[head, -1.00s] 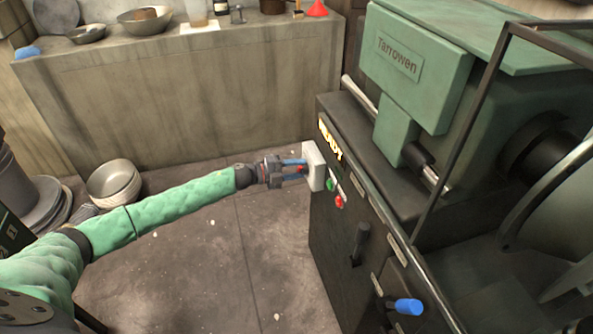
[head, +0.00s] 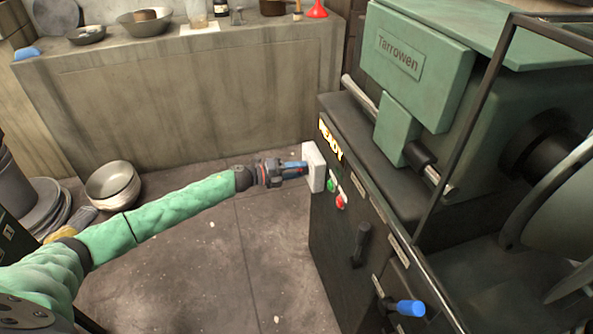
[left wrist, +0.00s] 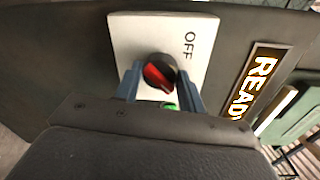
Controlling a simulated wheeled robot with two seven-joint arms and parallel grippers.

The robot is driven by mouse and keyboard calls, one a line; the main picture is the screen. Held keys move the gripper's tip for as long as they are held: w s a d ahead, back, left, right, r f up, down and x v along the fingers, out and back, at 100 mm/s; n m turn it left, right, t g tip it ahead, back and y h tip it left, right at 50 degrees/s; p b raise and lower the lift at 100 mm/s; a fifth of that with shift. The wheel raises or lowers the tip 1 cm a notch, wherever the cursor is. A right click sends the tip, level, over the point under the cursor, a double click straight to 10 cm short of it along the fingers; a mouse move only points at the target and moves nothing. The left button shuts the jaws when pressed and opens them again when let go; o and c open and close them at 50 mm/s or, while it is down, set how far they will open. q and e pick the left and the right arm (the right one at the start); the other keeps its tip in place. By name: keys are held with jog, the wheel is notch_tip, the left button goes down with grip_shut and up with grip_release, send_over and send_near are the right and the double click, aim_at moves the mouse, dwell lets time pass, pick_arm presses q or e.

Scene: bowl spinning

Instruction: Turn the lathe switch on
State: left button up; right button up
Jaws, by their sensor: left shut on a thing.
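The lathe switch is a white box (head: 314,167) on the left front corner of the dark lathe cabinet. In the left wrist view its white plate (left wrist: 203,38) bears the word OFF and a round black knob with a red bar (left wrist: 157,75). My left gripper (head: 303,166) reaches it from the left. In the left wrist view its two blue fingers stand on either side of the knob, shut on it. A green glow shows just below the knob. The far side of the plate is hidden by the gripper. My right gripper is not in view.
A lit READY sign (head: 330,138), a green button (head: 331,185) and a red button (head: 341,201) sit beside the switch. A black lever (head: 361,243) and a blue handle (head: 410,307) are lower down.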

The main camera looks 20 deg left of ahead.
pick_arm(q)
jog(key=o, duration=0.9)
jog(key=shift+o, duration=0.2)
jog(key=v, duration=0.7)
jog(key=shift+s+a, duration=0.25)
jog(key=shift+a, duration=0.05)
